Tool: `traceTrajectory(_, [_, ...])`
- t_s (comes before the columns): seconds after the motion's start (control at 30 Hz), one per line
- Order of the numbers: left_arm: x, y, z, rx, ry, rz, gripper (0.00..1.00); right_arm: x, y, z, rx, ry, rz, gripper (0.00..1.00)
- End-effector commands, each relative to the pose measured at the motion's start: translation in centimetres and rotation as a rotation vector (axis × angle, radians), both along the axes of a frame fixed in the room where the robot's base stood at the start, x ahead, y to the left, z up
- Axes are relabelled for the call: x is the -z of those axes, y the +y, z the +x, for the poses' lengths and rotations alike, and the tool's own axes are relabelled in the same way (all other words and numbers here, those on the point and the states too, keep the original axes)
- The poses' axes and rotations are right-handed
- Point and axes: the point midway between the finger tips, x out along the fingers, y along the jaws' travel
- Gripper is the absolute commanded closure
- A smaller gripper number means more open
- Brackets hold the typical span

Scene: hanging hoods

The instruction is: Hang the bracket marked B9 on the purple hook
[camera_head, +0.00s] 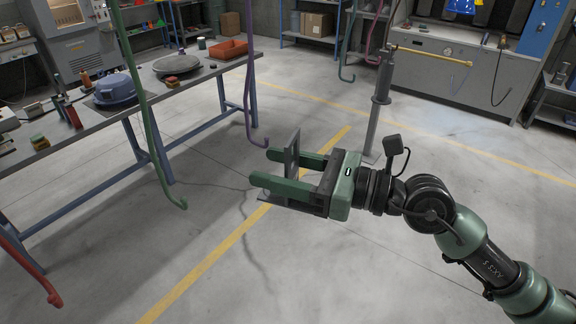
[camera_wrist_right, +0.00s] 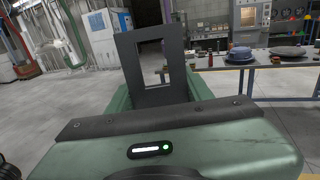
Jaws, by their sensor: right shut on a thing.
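The bracket (camera_head: 292,145) is a dark grey flat plate with a foot below. In the right wrist view the bracket (camera_wrist_right: 129,68) stands upright with a rectangular opening. No B9 mark is legible. My right gripper (camera_head: 262,168) is shut on it, with green fingers on both sides, holding it above the floor. The purple hook (camera_head: 250,85) hangs from above and curls at its lower end, just up and left of the bracket in the head view. The bracket looks apart from it, though depth is hard to judge. My left gripper is not in view.
A green hook (camera_head: 147,115) hangs to the left, and a red hook (camera_head: 30,270) at the lower left. Another green hook (camera_head: 345,50) and a pinkish-red hook (camera_head: 373,35) hang farther back. A workbench (camera_head: 130,97) stands at the left. The floor around the gripper is open.

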Motion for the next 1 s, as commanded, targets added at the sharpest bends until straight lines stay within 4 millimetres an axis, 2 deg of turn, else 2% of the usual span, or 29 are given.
traceTrajectory(0.17, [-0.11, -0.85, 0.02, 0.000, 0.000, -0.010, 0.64, -0.14, 0.25, 0.22, 0.001, -0.003, 0.002, 1.00])
traceTrajectory(1.0, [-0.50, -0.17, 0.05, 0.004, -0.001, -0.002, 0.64, -0.21, 0.96, 0.62, 0.001, -0.003, 0.003, 1.00])
